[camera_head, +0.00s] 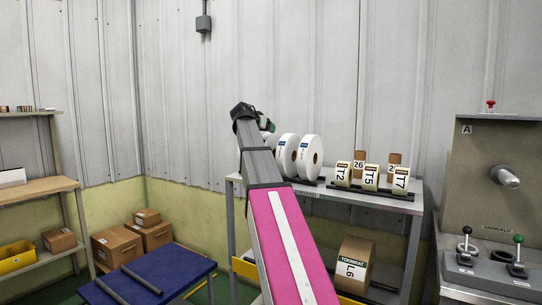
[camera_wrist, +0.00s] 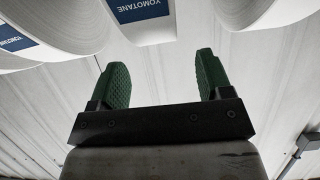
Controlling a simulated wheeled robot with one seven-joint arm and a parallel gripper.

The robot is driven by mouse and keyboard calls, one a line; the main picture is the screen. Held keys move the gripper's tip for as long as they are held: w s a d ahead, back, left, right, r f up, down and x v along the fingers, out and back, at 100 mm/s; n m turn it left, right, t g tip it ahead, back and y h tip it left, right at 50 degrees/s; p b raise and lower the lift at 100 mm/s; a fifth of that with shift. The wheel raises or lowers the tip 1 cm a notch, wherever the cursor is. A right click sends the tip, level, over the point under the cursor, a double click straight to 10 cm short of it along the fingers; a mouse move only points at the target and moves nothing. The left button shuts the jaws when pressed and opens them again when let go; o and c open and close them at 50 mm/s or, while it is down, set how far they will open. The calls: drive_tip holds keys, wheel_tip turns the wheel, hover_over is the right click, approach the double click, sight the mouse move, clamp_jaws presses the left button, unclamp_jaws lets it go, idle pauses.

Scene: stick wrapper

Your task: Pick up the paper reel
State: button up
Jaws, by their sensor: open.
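Several white paper reels (camera_head: 309,158) stand upright in a row on the upper shelf, left of the small labelled rolls. In the wrist view, reels with blue labels reading YOMOTANE upside down fill the top edge; the middle one (camera_wrist: 142,28) lies beyond the gap between my fingers. My gripper (camera_wrist: 162,78) has its two green fingers spread, with nothing between them and apart from the reels. In the head view my gripper (camera_head: 268,124) is mostly hidden by my arm, above and behind the left end of the row. My arm also hides part of the leftmost reel.
The grey shelf (camera_head: 237,182) also bears tan rolls marked T2 (camera_head: 343,174), T5 (camera_head: 371,178) and T7 (camera_head: 401,180). A large brown roll marked L6 (camera_head: 355,262) sits below. The metal wall (camera_head: 290,60) stands close behind. A control machine (camera_head: 470,175) is at right.

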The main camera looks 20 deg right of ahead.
drive_tip(key=x, duration=0.4)
drive_tip(key=shift+w+d+f, duration=0.15)
drive_tip(key=shift+d+f, duration=0.05)
drive_tip(key=shift+f, duration=0.15)
clamp_jaws()
drive_tip(key=shift+r, duration=0.1)
